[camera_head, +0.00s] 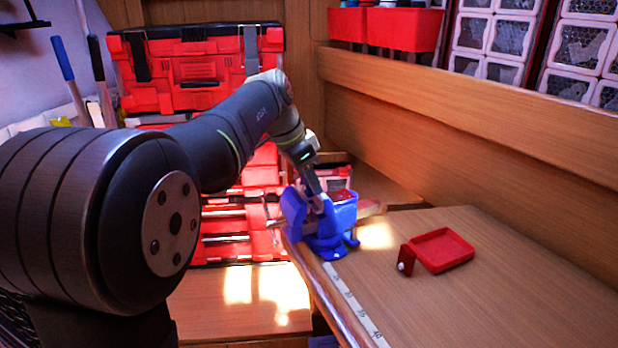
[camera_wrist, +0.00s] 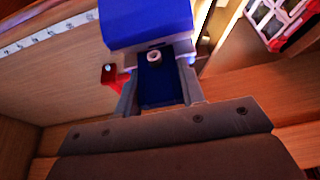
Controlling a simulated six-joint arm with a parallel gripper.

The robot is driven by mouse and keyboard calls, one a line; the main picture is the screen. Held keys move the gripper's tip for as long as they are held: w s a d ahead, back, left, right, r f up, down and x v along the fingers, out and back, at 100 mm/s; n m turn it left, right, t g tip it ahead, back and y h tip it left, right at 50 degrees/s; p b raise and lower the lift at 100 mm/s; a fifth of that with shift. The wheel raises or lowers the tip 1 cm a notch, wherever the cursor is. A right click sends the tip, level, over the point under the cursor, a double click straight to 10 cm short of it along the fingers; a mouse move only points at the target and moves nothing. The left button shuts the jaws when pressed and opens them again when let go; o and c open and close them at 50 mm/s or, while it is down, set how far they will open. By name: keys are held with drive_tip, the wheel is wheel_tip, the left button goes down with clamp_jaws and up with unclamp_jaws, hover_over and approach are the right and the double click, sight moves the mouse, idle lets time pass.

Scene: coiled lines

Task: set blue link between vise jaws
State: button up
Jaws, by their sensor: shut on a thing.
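The vise (camera_wrist: 146,22) fills the top of that view, just beyond the fingertips. I cannot tell whether the link sits between the jaws or touches them.
A shallow red tray (camera_head: 442,250) lies on the bench right of the vise, with a small red bracket (camera_head: 405,259) beside it. A white ruler strip (camera_head: 352,305) runs along the bench's left edge. Red toolboxes (camera_head: 200,70) stand behind. The bench's right side is clear.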

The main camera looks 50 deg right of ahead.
drive_tip(key=shift+f, duration=0.2)
drive_tip(key=shift+f, duration=0.1)
drive_tip(key=shift+r, duration=0.3)
idle(1.6)
drive_tip(key=o, duration=1.1)
drive_tip(key=shift+r, duration=3)
